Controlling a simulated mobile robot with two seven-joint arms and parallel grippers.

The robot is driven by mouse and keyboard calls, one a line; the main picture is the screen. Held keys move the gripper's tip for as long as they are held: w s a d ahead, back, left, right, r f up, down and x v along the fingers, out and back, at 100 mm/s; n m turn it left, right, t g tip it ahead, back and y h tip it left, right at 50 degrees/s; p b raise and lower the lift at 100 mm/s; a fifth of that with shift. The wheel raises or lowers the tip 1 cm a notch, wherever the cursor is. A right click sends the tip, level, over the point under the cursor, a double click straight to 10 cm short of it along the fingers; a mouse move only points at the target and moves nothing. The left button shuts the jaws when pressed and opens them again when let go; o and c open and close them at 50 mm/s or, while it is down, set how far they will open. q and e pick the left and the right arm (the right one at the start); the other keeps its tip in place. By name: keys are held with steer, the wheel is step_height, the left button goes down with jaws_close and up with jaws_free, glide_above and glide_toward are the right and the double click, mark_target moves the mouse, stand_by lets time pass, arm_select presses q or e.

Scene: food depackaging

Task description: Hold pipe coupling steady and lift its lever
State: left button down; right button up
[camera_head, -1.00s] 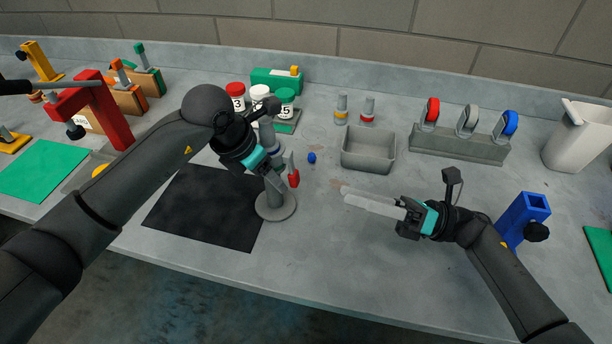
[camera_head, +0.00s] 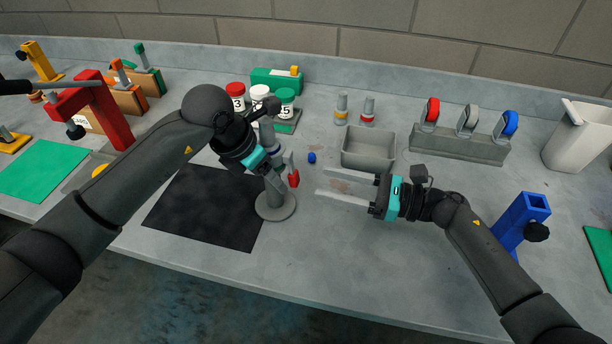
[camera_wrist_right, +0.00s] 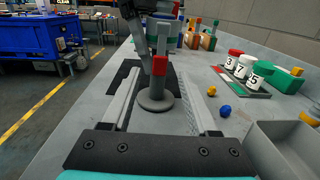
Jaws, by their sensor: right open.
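The grey pipe coupling (camera_head: 272,193) stands upright on a round base just right of the black mat. Its lever, with a red end (camera_head: 293,178), is on its right side; the red end also faces the camera in the right wrist view (camera_wrist_right: 160,66). My left gripper (camera_head: 267,172) is at the coupling's upper part from the upper left; its fingers cannot be made out, so its grip is unclear. My right gripper (camera_head: 318,180) is open and empty to the right of the coupling, its two long fingers pointing at it and apart from it.
A grey bin (camera_head: 368,163) stands just behind my right gripper's fingers. A small blue ball (camera_head: 312,158) lies behind the coupling. Numbered jars (camera_head: 260,93) stand farther back. A blue stand (camera_head: 523,222) is right, near my right arm. The table's front strip is clear.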

mark_target(297, 177)
steer(key=x, duration=0.5)
steer(key=shift+w+a, duration=0.1)
steer(key=shift+a, duration=0.1)
jaws_close()
stand_by(0.3)
stand_by(0.9)
